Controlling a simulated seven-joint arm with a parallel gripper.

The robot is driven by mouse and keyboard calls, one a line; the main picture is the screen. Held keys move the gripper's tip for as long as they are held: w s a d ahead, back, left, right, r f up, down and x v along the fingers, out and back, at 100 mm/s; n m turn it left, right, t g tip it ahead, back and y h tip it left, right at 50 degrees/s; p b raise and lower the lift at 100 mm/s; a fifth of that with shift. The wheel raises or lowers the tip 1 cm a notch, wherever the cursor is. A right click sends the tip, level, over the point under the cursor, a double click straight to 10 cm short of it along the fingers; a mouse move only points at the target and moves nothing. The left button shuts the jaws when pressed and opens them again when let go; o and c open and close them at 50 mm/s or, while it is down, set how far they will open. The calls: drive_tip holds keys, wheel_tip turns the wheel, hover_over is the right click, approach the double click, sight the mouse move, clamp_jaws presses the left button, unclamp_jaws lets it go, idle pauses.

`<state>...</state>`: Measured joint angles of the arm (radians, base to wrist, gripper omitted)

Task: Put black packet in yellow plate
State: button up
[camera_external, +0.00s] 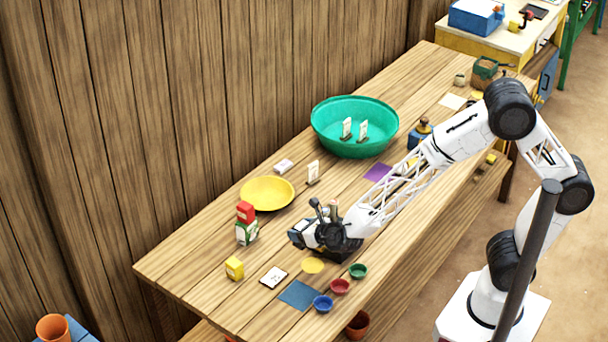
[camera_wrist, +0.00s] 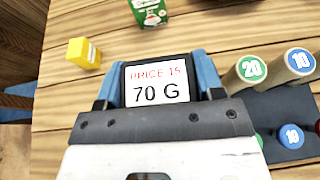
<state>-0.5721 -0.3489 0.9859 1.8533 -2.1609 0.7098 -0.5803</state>
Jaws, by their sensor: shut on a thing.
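My gripper (camera_external: 314,238) is low over the middle of the wooden table, pointing down. In the wrist view the blue fingers of my gripper (camera_wrist: 159,80) are shut on a dark-edged block, which I take to be the black packet (camera_wrist: 157,98). Its white face reads "PRICE IS 70 G". The external view mostly hides the packet behind my gripper, and I cannot tell if it touches the table. The yellow plate (camera_external: 267,193) lies flat and empty, up and left of my gripper. It is outside the wrist view.
A red box sits on a green-and-white box (camera_external: 246,234) left of my gripper. A yellow box (camera_external: 234,268) stands nearer the front. Numbered weights (camera_wrist: 250,70) stand close right in the wrist view. A teal bowl (camera_external: 330,145) holds two cards. Small cups (camera_external: 340,286) stand at the front edge.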

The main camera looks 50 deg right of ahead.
drive_tip(key=w+d+r+m+h, duration=0.1)
drive_tip(key=w+d, duration=0.3)
drive_tip(key=w, duration=0.4)
drive_tip(key=w+d+r+m+h, duration=0.1)
drive_tip(key=w+d, duration=0.2)
drive_tip(key=w, duration=0.5)
drive_tip(key=m+h, duration=0.2)
hover_over(266, 198)
drive_tip(key=shift+d+f+g, duration=0.1)
drive_tip(key=shift+f+g, duration=0.15)
drive_tip(key=shift+g, duration=0.15)
drive_tip(key=shift+s+f, duration=0.1)
drive_tip(key=shift+f, duration=3.05)
drive_tip(key=shift+f, duration=1.85)
drive_tip(key=shift+f, duration=0.1)
